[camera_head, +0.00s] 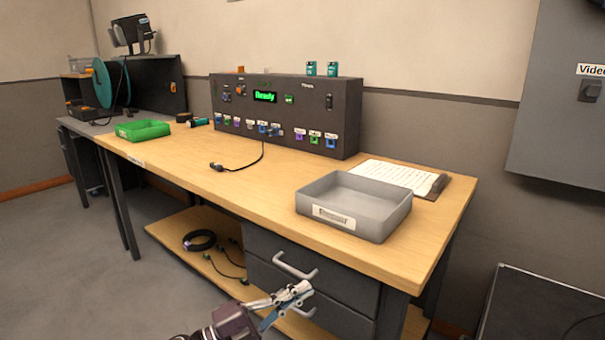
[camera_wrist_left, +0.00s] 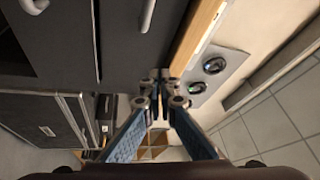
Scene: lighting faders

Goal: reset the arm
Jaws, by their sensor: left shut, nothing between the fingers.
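My left gripper (camera_head: 292,296) is low in the head view, in front of the bench's drawers. Its fingers are shut with nothing between them. In the left wrist view the two blue-padded fingers meet at their tips (camera_wrist_left: 161,82). Beyond them are the dark drawer fronts (camera_wrist_left: 60,48) and the edge of the wooden bench (camera_wrist_left: 200,35). In the head view the gripper overlaps the lower drawer handle (camera_head: 302,309); I cannot tell whether they touch. My right gripper is not in view.
Coiled cables (camera_head: 200,240) lie on the lower shelf. Floor at left is clear.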

